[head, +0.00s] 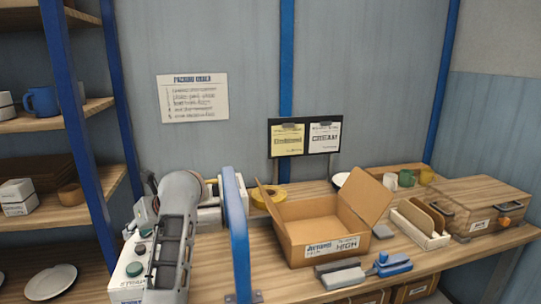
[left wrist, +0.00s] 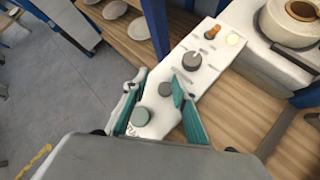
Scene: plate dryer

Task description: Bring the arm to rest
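My left arm reaches up from the bottom of the head view, and its gripper is mostly hidden there behind the arm. In the left wrist view my left gripper (left wrist: 158,86) has its teal-padded fingers apart, with no object between them. The fingers are above or beside a white control panel (left wrist: 210,62) with grey knobs and an orange-tipped lever; I cannot tell whether they touch it. The panel also shows in the head view (head: 122,279), partly behind my arm. My right gripper is not in view.
A blue post (head: 236,235) stands just right of my left arm. An open cardboard box (head: 290,236), a blue-and-grey tape dispenser (head: 390,265) and a wooden case (head: 488,200) occupy the bench. Shelves with a blue mug (head: 42,101) and a plate (head: 50,282) stand left.

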